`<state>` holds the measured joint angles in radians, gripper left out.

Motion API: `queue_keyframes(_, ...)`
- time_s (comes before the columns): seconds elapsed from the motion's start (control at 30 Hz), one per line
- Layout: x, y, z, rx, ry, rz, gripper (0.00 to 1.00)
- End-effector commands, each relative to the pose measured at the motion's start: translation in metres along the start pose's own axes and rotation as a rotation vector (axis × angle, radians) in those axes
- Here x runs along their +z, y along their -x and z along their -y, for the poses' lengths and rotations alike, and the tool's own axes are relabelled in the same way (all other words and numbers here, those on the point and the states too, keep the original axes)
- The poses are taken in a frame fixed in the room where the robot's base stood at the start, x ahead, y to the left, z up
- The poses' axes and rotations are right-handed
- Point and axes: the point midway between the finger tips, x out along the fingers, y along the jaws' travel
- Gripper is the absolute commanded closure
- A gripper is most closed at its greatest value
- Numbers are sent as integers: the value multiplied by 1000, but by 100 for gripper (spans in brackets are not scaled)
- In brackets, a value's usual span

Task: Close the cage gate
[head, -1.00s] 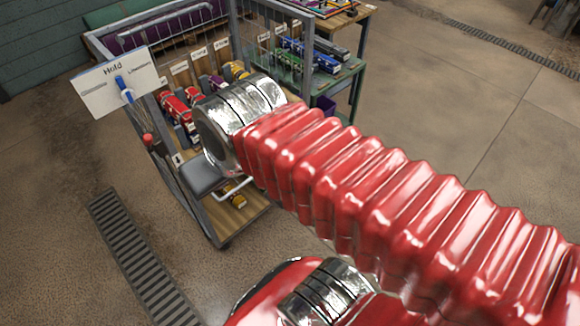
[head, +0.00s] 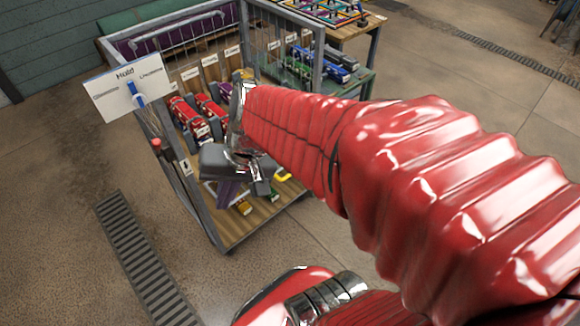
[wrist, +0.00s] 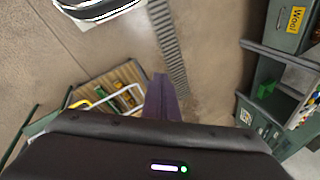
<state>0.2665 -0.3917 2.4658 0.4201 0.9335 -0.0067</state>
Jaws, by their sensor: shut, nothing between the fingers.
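The cage (head: 228,243) is a grey metal frame with a wooden floor, and several red machines (head: 187,113) stand inside it. Its front looks open toward me. A barred panel (head: 268,42) stands at its back right, and a narrow frame with a red knob (head: 156,143) runs along its left side. I cannot tell for sure which part is the gate. My gripper (head: 228,192) is over the front part of the cage floor, its purple fingers shut and empty. The fingers also show in the wrist view (wrist: 162,98), beside a white bar (wrist: 122,92). My arm hides part of the cage's right side.
A white "Hold" sign (head: 128,88) stands at the cage's left. A floor grate (head: 137,255) lies left of it. A table with blue items (head: 330,64) stands behind right. Open floor lies front left and far right. Shelves (wrist: 285,85) show in the wrist view.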

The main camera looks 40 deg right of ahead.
Motion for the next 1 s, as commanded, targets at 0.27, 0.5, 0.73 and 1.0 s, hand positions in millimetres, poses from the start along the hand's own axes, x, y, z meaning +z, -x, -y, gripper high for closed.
queue_keyframes(0.27,-25,-33,-15,-137,-338,107,100)
queue_keyframes(0.5,-54,-57,-34,-268,-634,161,100)
queue_keyframes(0.73,-85,-79,-64,-403,-924,188,100)
queue_keyframes(1.0,-121,-103,-116,-565,-1270,184,100)
